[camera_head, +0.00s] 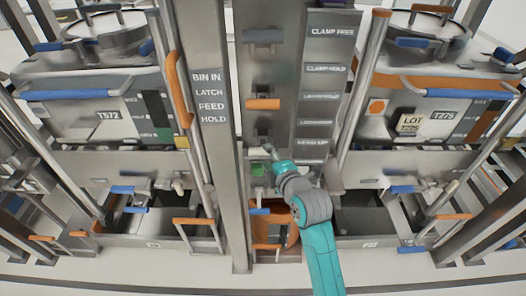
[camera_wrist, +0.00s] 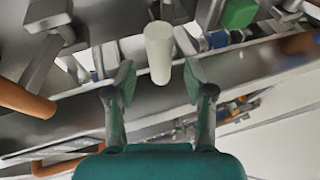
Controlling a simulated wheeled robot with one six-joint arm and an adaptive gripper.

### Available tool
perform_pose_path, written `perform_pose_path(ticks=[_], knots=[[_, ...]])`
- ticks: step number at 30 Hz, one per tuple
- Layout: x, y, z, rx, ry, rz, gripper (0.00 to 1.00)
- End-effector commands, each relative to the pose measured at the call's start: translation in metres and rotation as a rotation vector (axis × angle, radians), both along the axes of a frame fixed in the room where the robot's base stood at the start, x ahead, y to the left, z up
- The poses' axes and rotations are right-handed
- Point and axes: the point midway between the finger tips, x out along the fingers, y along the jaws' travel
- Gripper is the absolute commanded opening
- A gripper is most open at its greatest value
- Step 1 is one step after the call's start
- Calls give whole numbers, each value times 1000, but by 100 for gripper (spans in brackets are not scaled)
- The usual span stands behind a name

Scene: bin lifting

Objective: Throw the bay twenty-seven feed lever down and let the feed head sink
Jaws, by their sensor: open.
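My gripper (camera_head: 268,160) is at the narrow control column between the two bays. In the wrist view my gripper (camera_wrist: 160,84) is open, its two fingers apart on either side of a cream cylindrical lever handle (camera_wrist: 159,52). The handle's near end reaches between the fingertips, with a gap visible on both sides. In the head view the cream handle (camera_head: 256,153) is small and partly covered by my gripper. Higher on the column are an orange lever handle (camera_head: 263,104) and a grey one (camera_head: 263,36). I cannot make out a bay twenty-seven label or identify the feed head.
A post (camera_head: 211,100) reads BIN IN, LATCH, FEED, HOLD. A bin marked T572 (camera_head: 105,114) stands left, another marked T275 (camera_head: 445,115) right. A green block (camera_wrist: 238,12) is close to the cream handle. An orange handle (camera_wrist: 25,98) is at the wrist view's left.

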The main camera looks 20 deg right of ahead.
Motion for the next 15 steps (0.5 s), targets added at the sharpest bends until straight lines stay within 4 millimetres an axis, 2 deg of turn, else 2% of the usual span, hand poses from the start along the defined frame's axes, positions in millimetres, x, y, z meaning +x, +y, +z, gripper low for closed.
perform_pose_path(ticks=[6, 15], knots=[[30, 3, -8, 1, 0, 1, 54], [43, 4, -12, 1, 0, 0, 54]])
